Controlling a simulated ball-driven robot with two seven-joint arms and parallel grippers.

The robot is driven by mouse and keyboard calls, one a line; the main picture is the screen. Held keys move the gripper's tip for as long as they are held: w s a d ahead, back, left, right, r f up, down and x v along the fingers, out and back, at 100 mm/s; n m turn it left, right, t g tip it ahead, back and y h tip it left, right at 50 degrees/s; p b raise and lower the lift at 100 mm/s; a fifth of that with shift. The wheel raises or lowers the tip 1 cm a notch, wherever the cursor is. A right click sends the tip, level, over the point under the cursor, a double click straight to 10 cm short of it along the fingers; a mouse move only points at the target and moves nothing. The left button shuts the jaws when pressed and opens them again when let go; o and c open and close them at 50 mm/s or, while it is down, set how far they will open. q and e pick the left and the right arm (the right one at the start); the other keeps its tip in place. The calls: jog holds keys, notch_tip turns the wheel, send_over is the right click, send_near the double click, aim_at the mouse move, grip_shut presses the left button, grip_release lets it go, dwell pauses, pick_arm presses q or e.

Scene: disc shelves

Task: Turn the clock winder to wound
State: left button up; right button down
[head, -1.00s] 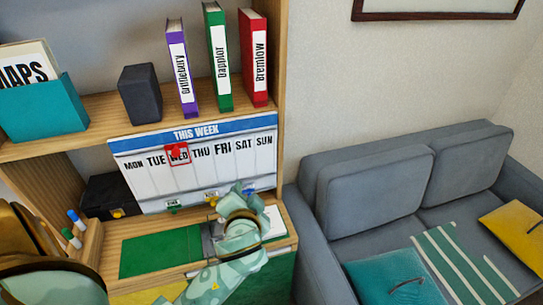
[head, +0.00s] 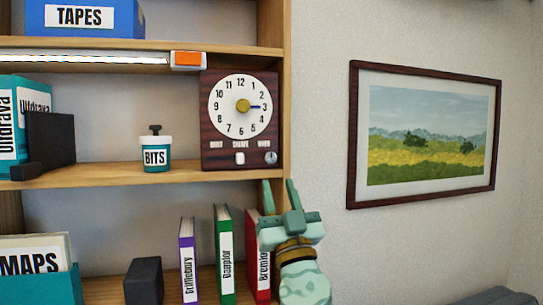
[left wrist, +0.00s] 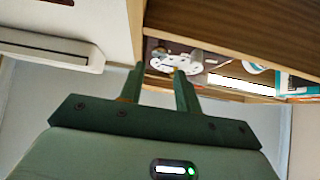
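A dark wooden clock (head: 213,122) with a white dial stands on the middle shelf near its right end. The clock winder is a small grey round knob (head: 271,158) at the clock's lower right, under a small label that seems to read WIND. My left gripper (head: 278,183) points up, open and empty, just below and in front of that shelf edge, beneath the knob and apart from it. In the left wrist view the open fingers (left wrist: 158,68) point toward the clock dial (left wrist: 188,58), partly behind the shelf board. My right gripper is not seen.
The shelf edge (head: 110,177) lies close to my left gripper. A BITS jar (head: 156,155) stands left of the clock. Green (head: 226,255) and red (head: 256,238) books stand beside my left arm below. A light bar (head: 80,57) hangs above.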

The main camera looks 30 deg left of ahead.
aim_at(271, 161)
pick_arm(q)
jog(key=p+x, duration=0.2)
jog(key=x, duration=0.4)
jog(key=shift+w+r, duration=0.1)
jog(key=shift+w, duration=0.05)
jog(key=c, duration=0.7)
jog(key=shift+m, duration=0.3)
